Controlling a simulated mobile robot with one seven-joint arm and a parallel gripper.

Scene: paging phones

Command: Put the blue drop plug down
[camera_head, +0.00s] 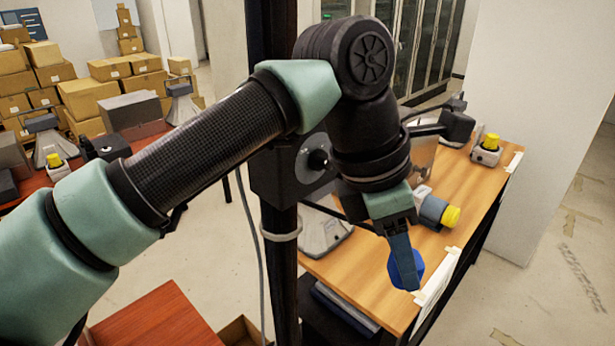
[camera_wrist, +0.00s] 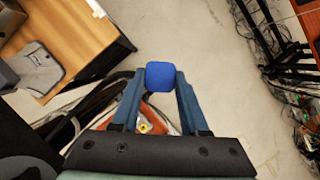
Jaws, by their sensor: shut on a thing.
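The blue drop plug (camera_wrist: 161,76) is between the two finger ends of my gripper (camera_wrist: 160,84) in the wrist view. My gripper is shut on it. In the head view my gripper (camera_head: 408,284) points down near the front edge of the wooden table (camera_head: 345,271). The blue plug (camera_head: 417,262) shows partly behind the fingers there. In the wrist view, pale floor lies behind the plug, and the table (camera_wrist: 97,32) is to its left. I cannot tell how high the plug is above the table level.
A grey device with a yellow end (camera_head: 438,211) lies near my gripper. A small box with a yellow cap (camera_head: 486,149) stands farther back. A white strip (camera_head: 437,278) runs along the table edge. A black post (camera_head: 272,100) stands left of the table. A red table (camera_head: 160,318) is lower left.

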